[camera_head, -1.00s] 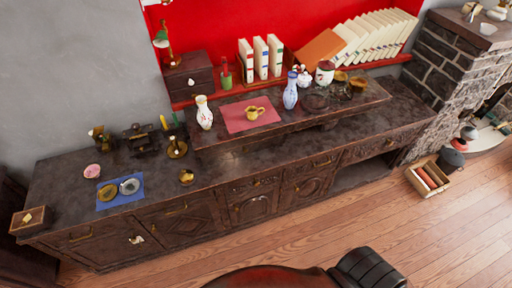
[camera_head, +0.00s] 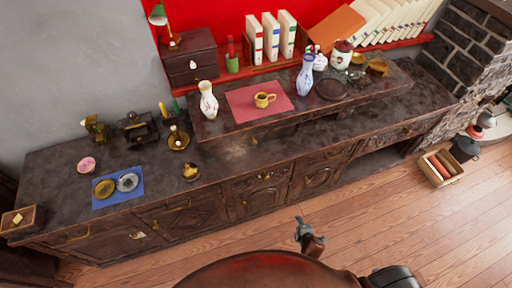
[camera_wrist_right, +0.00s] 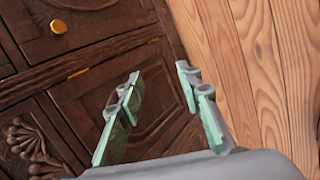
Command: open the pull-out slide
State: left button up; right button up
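A dark carved wooden sideboard (camera_head: 170,222) runs along the wall, with a row of drawer fronts and doors with brass handles. I cannot tell for certain which front is the pull-out slide; all the visible fronts look shut. My right gripper (camera_head: 305,230) shows in front of the sideboard, apart from it, over the floor. In the right wrist view the gripper (camera_wrist_right: 158,73) is open and empty, its green-padded fingers spread. Beyond it are a carved panel, a brass knob (camera_wrist_right: 58,27) and a thin brass handle (camera_wrist_right: 78,73). My left gripper is not in view.
A raised shelf on the sideboard holds a red mat (camera_head: 244,108) with a gold cup (camera_head: 264,99), and vases. A blue mat (camera_head: 118,198) with small dishes lies at left. A wooden crate (camera_head: 431,171) stands on the floor at right. The wood floor in front is clear.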

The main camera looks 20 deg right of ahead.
jog(key=w+a+r+n+t+b, duration=0.2)
jog(key=w+r+n+t, duration=0.3)
jog(key=w+r, duration=0.9)
jog(key=n+t+b, duration=0.2)
jog(key=n+t, duration=0.2)
jog(key=n, duration=0.5)
send_near(255, 143)
jog(key=s+d+f, duration=0.2)
jog(key=d, duration=0.6)
jog(key=w+a+n, duration=0.2)
jog(key=w, duration=0.1)
jog(key=w+a+n+t+y, duration=0.1)
jog(key=w+a+n, duration=0.1)
jog(key=w+a+r+n+y, duration=0.1)
jog(key=w+a+n, duration=0.1)
jog(key=w+a, duration=0.1)
jog(key=shift+w, duration=0.3)
jog(key=shift+w+f, duration=0.1)
jog(key=shift+w, duration=0.65)
jog(key=shift+c, duration=0.3)
jog(key=c, duration=0.6)
grip_shut()
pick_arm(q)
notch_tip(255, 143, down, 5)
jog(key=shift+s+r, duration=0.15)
